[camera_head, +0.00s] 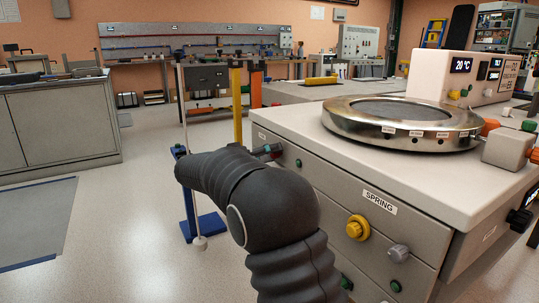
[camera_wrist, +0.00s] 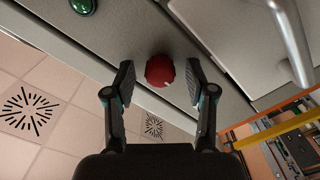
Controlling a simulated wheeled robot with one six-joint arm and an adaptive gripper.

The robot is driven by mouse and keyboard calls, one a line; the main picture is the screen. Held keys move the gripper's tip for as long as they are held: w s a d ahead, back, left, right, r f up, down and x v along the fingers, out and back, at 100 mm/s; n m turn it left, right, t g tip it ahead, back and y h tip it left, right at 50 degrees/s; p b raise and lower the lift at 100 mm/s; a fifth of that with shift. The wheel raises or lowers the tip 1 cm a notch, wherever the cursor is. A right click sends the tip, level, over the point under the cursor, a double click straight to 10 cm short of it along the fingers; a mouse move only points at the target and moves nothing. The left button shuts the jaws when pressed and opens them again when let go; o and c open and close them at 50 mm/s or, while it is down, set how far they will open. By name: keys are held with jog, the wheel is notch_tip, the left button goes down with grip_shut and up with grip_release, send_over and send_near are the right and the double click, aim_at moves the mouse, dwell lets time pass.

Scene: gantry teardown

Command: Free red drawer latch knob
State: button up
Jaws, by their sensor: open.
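The red drawer latch knob (camera_wrist: 160,70) is round and sits on the grey cabinet front in the wrist view. My gripper (camera_wrist: 158,84) is open, with one finger on each side of the knob. Gaps show between both pads and the knob, so the pads do not appear to touch it. In the head view my gripper (camera_head: 266,151) is at the left end of the cabinet front (camera_head: 320,188), partly hidden by my dark arm. The knob is too small and covered to make out surely there.
A drawer labelled SPRING carries a yellow knob (camera_head: 357,228) and a grey knob (camera_head: 398,253). A green button (camera_wrist: 83,6) and a metal handle (camera_wrist: 291,40) flank the red knob. A metal ring (camera_head: 403,122) lies on top. A blue stand (camera_head: 190,195) is left; open floor lies beyond.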

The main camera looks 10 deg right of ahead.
grip_shut()
jog(key=shift+r+n, duration=0.1)
jog(key=shift+n, duration=0.2)
jog(key=n+p, duration=0.3)
jog(key=n, duration=0.1)
jog(key=shift+r+p, duration=0.1)
jog(key=shift+p, duration=0.25)
jog(key=n+p, duration=0.4)
jog(key=n, duration=0.1)
jog(key=n+p, duration=0.4)
jog(key=shift+f+n+p, duration=0.15)
jog(key=shift+n+p, duration=0.3)
jog(key=shift+n, duration=0.6)
jog(key=shift+f+n+p, duration=0.15)
jog(key=shift+n+p, duration=0.25)
jog(key=shift+n, duration=0.65)
